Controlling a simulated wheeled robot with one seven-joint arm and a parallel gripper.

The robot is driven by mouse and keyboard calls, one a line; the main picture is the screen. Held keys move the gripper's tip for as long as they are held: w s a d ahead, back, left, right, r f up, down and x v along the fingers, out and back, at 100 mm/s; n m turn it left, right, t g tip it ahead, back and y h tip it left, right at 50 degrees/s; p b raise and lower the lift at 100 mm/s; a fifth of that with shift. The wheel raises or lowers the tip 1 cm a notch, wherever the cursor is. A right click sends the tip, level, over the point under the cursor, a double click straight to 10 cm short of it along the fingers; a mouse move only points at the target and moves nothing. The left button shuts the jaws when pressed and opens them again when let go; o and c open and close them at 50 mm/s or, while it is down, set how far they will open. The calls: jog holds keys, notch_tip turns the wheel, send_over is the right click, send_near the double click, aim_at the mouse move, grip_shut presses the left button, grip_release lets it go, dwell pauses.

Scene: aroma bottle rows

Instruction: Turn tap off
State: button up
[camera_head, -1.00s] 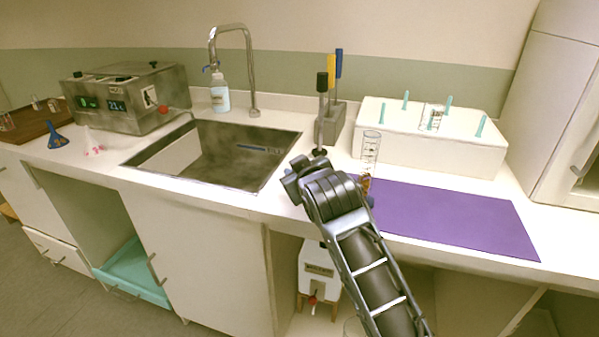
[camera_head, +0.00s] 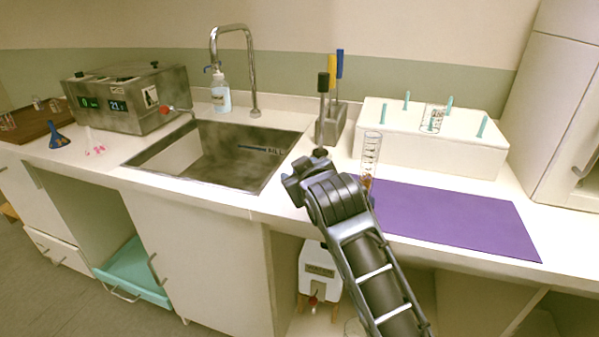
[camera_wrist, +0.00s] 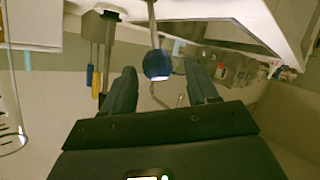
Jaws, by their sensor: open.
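The chrome gooseneck tap (camera_head: 251,68) stands behind the steel sink (camera_head: 270,172); I cannot make out any water running from it. A machine left of the sink has a small spout with a red knob (camera_head: 166,109). A white container under the counter has a small red tap (camera_head: 313,299). My gripper (camera_wrist: 160,85) is open and hangs over the counter right of the sink, away from all three taps. In the wrist view a blue knob (camera_wrist: 157,66) on a thin rod shows between the fingers; I cannot tell whether they touch it.
A tool rack (camera_head: 330,128), a glass cylinder (camera_head: 370,152) and a white block with teal pegs (camera_head: 430,155) stand close to my gripper. A purple mat (camera_head: 450,220) lies to the right. A pump bottle (camera_head: 220,94) stands by the tap.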

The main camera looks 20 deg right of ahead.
jog(key=v, duration=0.6)
jog(key=shift+s, duration=0.35)
jog(key=shift+r, duration=0.1)
jog(key=s+f+m, duration=0.1)
jog(key=s+f, duration=0.4)
jog(key=s, duration=0.3)
jog(key=s+f+y, duration=0.1)
jog(key=s+f, duration=0.3)
jog(key=s, duration=0.4)
jog(key=s+f+m, duration=0.1)
jog(key=s+f, duration=0.4)
jog(key=s, duration=0.3)
jog(key=s+d+r+m, duration=0.1)
jog(key=s+d+r, duration=0.1)
jog(key=s, duration=1)
jog(key=s+d+r+t, duration=0.1)
jog(key=s+r, duration=0.3)
jog(key=s, duration=0.8)
jog(key=shift+d+r+m, duration=0.35)
jog(key=shift+d+m, duration=0.05)
jog(key=shift+s, duration=0.1)
